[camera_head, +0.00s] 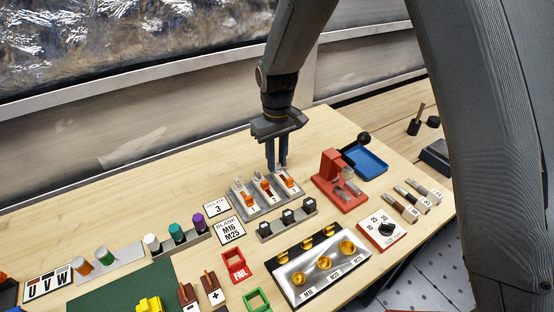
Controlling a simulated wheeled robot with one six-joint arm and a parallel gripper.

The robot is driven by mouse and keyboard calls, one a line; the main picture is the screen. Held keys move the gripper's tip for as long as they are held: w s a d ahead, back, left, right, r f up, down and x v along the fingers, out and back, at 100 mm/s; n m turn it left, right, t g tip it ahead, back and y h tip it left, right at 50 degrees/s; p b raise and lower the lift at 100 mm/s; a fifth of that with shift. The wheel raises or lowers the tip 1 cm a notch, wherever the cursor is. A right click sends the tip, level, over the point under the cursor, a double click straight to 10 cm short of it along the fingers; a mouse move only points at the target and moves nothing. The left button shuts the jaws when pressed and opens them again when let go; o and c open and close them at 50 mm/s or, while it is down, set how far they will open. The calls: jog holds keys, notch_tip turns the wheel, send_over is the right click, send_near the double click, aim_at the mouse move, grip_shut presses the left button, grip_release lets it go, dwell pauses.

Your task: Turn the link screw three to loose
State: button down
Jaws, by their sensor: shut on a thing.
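A grey link block (267,204) stands in the middle of the table, with three plates side by side, each with an orange part on it. The rightmost orange part, which I take for link screw three (289,182), is just below my fingertips. My gripper (277,167) points down from above with its blue fingers close together, shut on the screw at the back of the rightmost plate. The fingers hide the gripped part, and the screw's turn position cannot be read.
A red fixture (340,184) and a blue tray (366,162) stand close on the right. The table behind the block is clear.

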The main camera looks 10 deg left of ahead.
aim_at(277, 164)
jog(key=shift+r, duration=0.1)
jog(key=c, duration=1.6)
grip_release()
jog(key=shift+o, duration=0.2)
notch_tip(277, 164, up, 8)
jog(key=shift+f+b, duration=0.15)
jog(key=shift+b, duration=0.85)
